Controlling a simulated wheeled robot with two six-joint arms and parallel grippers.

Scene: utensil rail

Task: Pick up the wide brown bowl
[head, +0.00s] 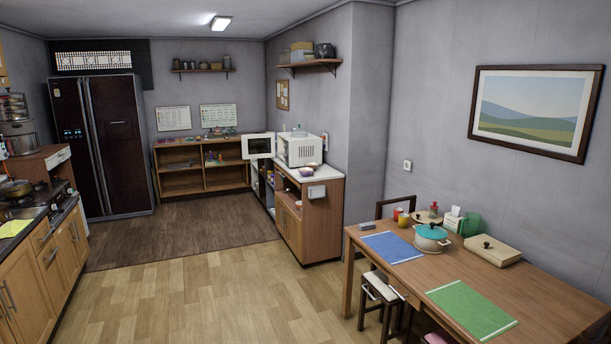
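I cannot make out the wide brown bowl for certain from this distance. Two small bowls sit on the white counter (324,174) in front of the microwave. One is a pale purplish bowl (306,172). The other, just behind it, is a brownish bowl (314,165), too small to tell its width. Neither of my grippers is in view.
The white microwave (300,150) has its door (258,146) swung open to the left. Kitchen counters line the left. The wooden floor (190,295) between is clear.

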